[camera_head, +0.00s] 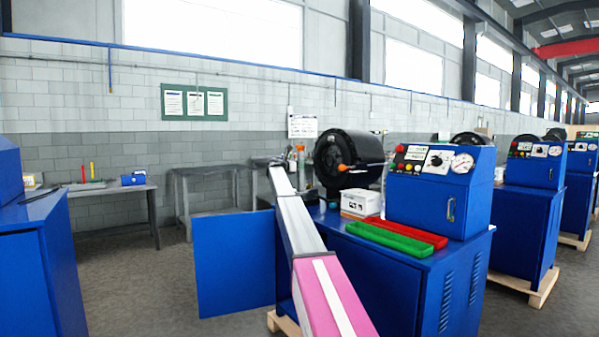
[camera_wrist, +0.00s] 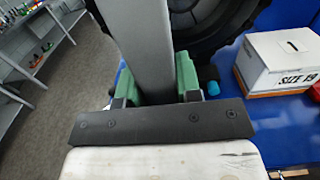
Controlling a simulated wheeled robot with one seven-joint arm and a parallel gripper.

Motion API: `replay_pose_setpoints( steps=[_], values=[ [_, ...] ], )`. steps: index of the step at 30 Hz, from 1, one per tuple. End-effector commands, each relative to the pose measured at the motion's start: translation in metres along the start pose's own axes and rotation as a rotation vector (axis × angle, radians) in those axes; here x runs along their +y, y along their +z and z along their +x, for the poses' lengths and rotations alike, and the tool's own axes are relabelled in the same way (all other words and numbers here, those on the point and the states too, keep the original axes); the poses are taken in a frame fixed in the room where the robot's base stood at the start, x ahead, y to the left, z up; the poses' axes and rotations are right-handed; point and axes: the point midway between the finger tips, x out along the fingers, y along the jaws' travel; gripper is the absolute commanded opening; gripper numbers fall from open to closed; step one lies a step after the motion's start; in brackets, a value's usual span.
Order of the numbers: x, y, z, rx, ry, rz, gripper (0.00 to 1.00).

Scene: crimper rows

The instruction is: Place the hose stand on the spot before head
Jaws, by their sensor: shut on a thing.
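In the wrist view a grey post, which I take for the hose stand (camera_wrist: 143,45), stands between the green fingers of my gripper (camera_wrist: 158,85). My gripper is shut on it. The top of the post runs out of the picture, and its foot is hidden behind the gripper. The black round crimper head (camera_head: 348,158) sits on the blue machine in the head view. Part of its dark ring (camera_wrist: 222,28) shows just right of the post in the wrist view. In the head view my arm hides most of what lies at its far end.
A white box (camera_head: 360,202) stands on the blue machine top, and shows right of my gripper in the wrist view (camera_wrist: 275,75). Green (camera_head: 388,243) and red (camera_head: 405,232) trays lie before the control box (camera_head: 440,195). Grey tables (camera_head: 205,170) line the wall.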

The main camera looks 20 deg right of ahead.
Motion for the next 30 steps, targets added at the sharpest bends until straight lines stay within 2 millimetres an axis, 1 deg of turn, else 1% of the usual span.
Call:
replay_pose_setpoints(
  steps=[1, 12, 15, 18, 22, 26, 30],
  values=[
    [-0.004, -0.001, 0.007, -0.007, -0.001, -0.001, 0.0],
    [-0.026, -0.032, 0.056, -0.007, -0.002, -0.001, 0.0],
    [-0.031, -0.041, 0.069, -0.007, -0.001, -0.001, 0.0],
    [-0.035, -0.047, 0.077, -0.007, 0.0, -0.001, 0.0],
    [-0.038, -0.051, 0.083, -0.007, 0.0, 0.0, 0.0],
    [-0.038, -0.055, 0.083, -0.007, 0.0, 0.0, 0.0],
    [-0.038, -0.068, 0.083, -0.007, 0.0, -0.001, 0.0]
  ],
)
